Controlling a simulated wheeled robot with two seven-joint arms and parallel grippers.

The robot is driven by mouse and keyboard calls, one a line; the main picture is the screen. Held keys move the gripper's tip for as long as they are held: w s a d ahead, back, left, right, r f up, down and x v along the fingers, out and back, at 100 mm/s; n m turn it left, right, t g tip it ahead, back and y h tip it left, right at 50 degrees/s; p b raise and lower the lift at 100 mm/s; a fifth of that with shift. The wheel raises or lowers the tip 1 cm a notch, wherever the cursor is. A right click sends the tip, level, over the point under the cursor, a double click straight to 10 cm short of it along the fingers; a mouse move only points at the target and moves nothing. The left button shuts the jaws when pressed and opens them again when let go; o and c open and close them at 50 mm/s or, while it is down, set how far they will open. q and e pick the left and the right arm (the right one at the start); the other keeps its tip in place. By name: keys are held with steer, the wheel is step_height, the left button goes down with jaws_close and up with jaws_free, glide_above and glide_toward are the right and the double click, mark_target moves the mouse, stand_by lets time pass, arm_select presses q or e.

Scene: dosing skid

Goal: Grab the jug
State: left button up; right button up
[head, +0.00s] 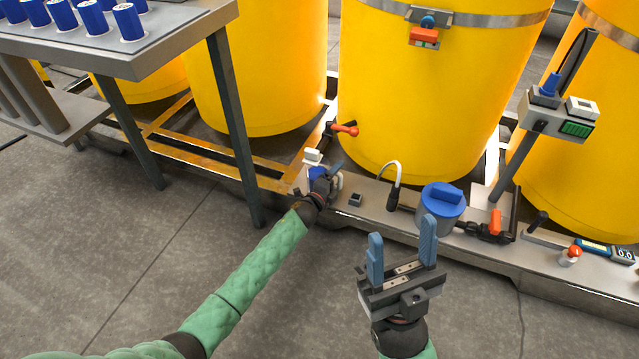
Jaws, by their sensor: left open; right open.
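My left gripper (326,175) is open at the skid's front edge, below the red-handled valve. It is small in the view and partly covers a white object (338,183), which may be the jug; its shape and any contact with the fingers are hard to tell. My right gripper (402,259) is open and empty, its two blue fingers pointing up, in front of the skid. A grey round vessel with a blue lid (441,203) stands on the skid beyond the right gripper.
Yellow tanks (430,90) stand along the back. The front floor is clear.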

arm_select(q)
steer(key=c, duration=1)
steer(key=shift+r, duration=0.25)
steer(key=shift+c, duration=0.2)
